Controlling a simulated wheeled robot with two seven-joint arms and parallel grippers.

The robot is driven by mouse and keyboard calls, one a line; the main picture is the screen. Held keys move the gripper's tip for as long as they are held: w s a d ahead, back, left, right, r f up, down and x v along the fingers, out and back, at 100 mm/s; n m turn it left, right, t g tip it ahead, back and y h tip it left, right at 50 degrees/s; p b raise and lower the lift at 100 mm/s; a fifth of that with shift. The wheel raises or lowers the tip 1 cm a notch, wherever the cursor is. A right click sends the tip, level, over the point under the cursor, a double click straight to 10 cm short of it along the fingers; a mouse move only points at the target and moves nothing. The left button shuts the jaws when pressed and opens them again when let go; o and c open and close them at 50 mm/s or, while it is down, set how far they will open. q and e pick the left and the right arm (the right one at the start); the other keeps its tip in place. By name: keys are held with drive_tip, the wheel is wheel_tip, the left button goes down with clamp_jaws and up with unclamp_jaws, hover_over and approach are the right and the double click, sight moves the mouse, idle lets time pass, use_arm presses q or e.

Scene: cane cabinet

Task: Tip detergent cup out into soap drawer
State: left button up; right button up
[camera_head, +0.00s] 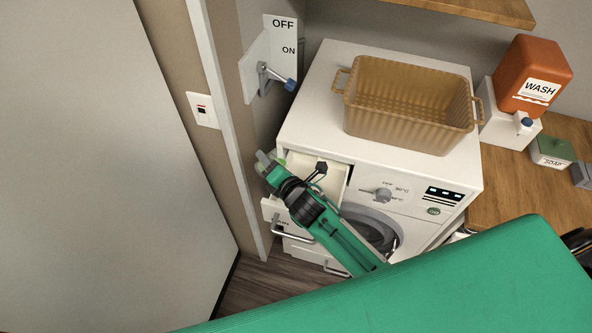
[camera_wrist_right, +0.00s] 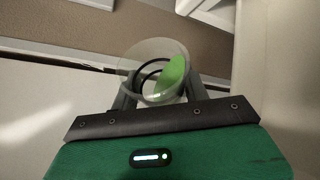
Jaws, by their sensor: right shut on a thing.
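My right gripper (camera_head: 268,161) is shut on the detergent cup, at the left end of its green arm. The clear cup (camera_wrist_right: 142,73) shows between the fingers in the right wrist view, with a bright green patch of detergent (camera_wrist_right: 174,75) along one side. In the head view the cup is mostly hidden by the gripper. The soap drawer (camera_head: 273,210) is pulled out of the washer's upper left, and my right arm crosses over it. The gripper is over or near the drawer's left side; the exact height is unclear. My left gripper is not in view.
The white washing machine (camera_head: 317,88) carries a tan basket (camera_head: 408,112). An orange WASH dispenser (camera_head: 535,70) and a green SOAP box (camera_head: 553,150) are at right.

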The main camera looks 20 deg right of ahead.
drive_tip(key=shift+w+d+r, duration=0.1)
drive_tip(key=shift+r, duration=0.1)
drive_tip(key=shift+r+m, duration=0.5)
drive_tip(key=shift+r, duration=0.15)
drive_tip(key=shift+f+b, duration=0.15)
drive_tip(key=shift+b, duration=0.35)
drive_tip(key=shift+d+f+m+t+y+b, duration=0.1)
drive_tip(key=shift+f+m+t+y+b, duration=0.25)
drive_tip(key=shift+m+b, duration=0.6)
drive_tip(key=shift+d+r+m+t+b, duration=0.35)
drive_tip(key=shift+d+b, duration=0.25)
drive_tip(key=shift+b, duration=0.35)
drive_tip(key=shift+d+r+y, duration=0.1)
drive_tip(key=shift+y, duration=0.15)
drive_tip(key=shift+m, duration=0.3)
drive_tip(key=shift+r, duration=0.1)
